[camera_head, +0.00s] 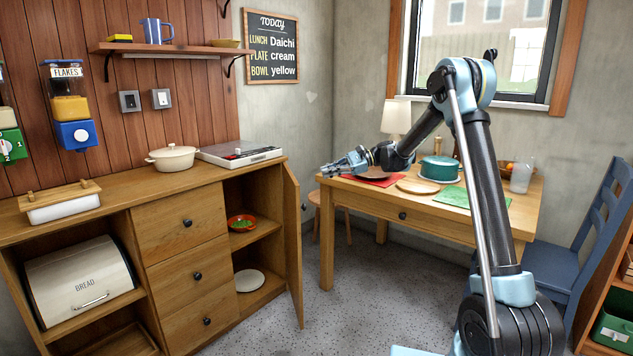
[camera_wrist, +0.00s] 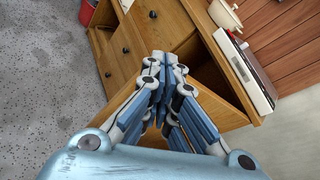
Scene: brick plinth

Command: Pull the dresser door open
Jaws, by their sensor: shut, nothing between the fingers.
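The wooden dresser (camera_head: 180,229) stands along the left wall, with a column of drawers with dark round knobs. Its door (camera_head: 293,245) at the right end stands swung out, open, so the shelves behind it show. My gripper (camera_head: 328,171) is shut and empty, above and to the right of the door's top edge, apparently clear of it. In the wrist view my gripper (camera_wrist: 165,60) has its fingers together, over the dresser's front (camera_wrist: 122,55); the fingers hide part of the door and the compartment.
The wooden table (camera_head: 362,196) stands right of the door, with a red mat, a teal pot (camera_head: 440,168) and a lamp (camera_head: 396,118). A stool (camera_head: 341,215) is tucked beside it. An orange bowl (camera_head: 241,223) sits inside the compartment. The speckled floor between dresser and table is clear.

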